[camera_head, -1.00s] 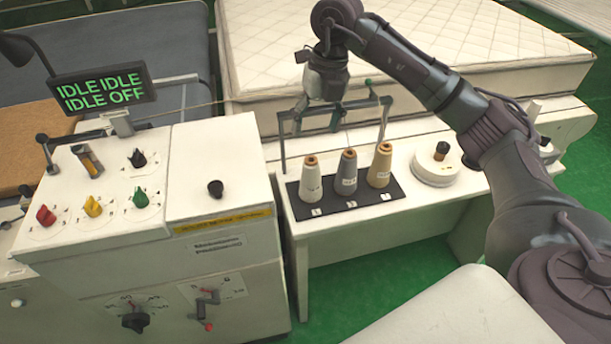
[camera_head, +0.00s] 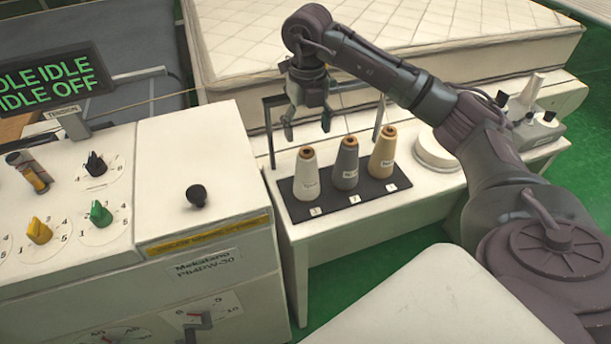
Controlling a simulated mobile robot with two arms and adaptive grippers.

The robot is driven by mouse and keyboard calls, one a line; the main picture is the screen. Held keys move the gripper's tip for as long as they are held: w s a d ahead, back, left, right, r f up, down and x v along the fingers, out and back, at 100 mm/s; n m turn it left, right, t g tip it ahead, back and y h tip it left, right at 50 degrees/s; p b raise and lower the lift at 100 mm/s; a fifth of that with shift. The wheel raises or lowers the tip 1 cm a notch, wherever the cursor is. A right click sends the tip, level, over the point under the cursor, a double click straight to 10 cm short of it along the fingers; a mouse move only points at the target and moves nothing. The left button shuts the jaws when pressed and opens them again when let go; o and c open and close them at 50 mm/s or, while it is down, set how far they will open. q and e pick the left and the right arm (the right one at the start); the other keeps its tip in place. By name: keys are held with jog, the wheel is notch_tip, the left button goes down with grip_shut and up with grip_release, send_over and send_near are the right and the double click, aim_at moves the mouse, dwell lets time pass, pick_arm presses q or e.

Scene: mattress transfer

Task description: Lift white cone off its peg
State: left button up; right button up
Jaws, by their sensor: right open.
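The white cone (camera_head: 308,177) stands upright at the left end of a dark base plate (camera_head: 318,209), beside a grey cone (camera_head: 346,166) and a tan cone (camera_head: 382,155). Its peg is hidden inside it. My right gripper (camera_head: 307,131) is open and empty, pointing down. In the picture its fingers are just above and around the level of the white cone's top, apart from the cone as far as I can tell. My left gripper is not in view.
A control cabinet (camera_head: 210,222) with a black knob (camera_head: 197,195) stands to the left. A thin frame (camera_head: 268,130) rises behind the cones. A mattress (camera_head: 440,45) lies at the back.

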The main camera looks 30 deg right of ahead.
aim_at(307, 156)
notch_tip(307, 156, down, 5)
jog(key=shift+r+p, duration=0.2)
jog(key=shift+p, duration=0.5)
notch_tip(307, 156, down, 4)
jog(key=shift+r+p, duration=0.2)
jog(key=shift+p, duration=0.6)
jog(key=shift+f, duration=0.4)
jog(key=shift+r, duration=0.1)
grip_shut()
